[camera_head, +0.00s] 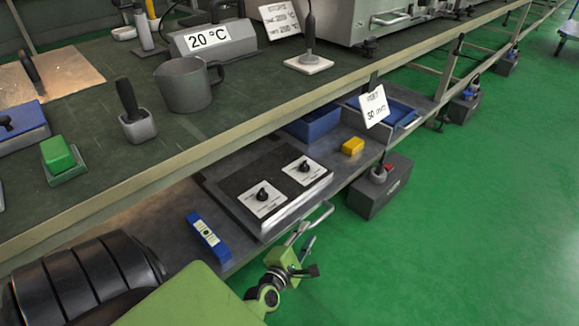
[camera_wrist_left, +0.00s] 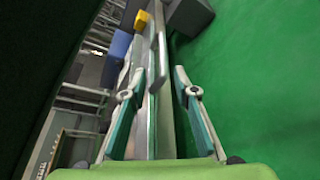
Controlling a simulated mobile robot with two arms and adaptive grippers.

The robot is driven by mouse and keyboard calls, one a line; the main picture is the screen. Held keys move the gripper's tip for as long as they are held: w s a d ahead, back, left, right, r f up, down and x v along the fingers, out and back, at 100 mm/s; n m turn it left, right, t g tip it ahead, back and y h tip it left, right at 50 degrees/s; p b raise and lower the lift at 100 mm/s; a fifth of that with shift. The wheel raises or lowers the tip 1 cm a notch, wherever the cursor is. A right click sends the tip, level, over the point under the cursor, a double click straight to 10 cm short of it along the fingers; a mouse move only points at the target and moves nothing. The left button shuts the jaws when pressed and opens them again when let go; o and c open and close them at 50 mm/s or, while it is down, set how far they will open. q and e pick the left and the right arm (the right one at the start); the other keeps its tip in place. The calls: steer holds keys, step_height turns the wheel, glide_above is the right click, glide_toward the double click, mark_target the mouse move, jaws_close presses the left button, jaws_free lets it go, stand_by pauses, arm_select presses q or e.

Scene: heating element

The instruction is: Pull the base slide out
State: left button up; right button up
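The base slide (camera_head: 240,165) is a dark, flat unit on the lower shelf, with a black top and two white plates with black knobs. A light metal handle (camera_head: 322,215) sticks out from its front edge. My left gripper (camera_head: 304,240) is just below and in front of this handle. In the left wrist view the gripper (camera_wrist_left: 159,78) has its two fingers spread. The handle bar (camera_wrist_left: 158,48) shows between and ahead of the fingertips there, with no grip on it. Whether a finger touches it, I cannot tell. My right gripper is not in view.
A blue device (camera_head: 207,236) lies on the shelf left of the slide. A yellow block (camera_head: 353,146) and a blue bin (camera_head: 312,124) are beyond it. A dark grey box (camera_head: 380,186) stands on the floor. The workbench (camera_head: 120,165) overhangs the shelf. Green floor (camera_head: 460,230) is free at right.

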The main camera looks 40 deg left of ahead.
arm_select(q)
steer(key=s+d+r+m+g+h+p, duration=0.2)
steer(key=s+d+m+g+p, duration=0.2)
steer(key=s+m+p, duration=0.6)
steer(key=s+d+r+m+g+h+p, duration=0.2)
steer(key=s+d+m+p, duration=0.6)
steer(key=p, duration=1.3)
steer(key=s+m+g+h, duration=0.1)
steer(key=s+m+g, duration=0.1)
steer(key=s+m, duration=0.1)
steer(key=shift+d+r+p, duration=0.15)
steer(key=shift+r+p, duration=0.15)
steer(key=shift+p, duration=0.1)
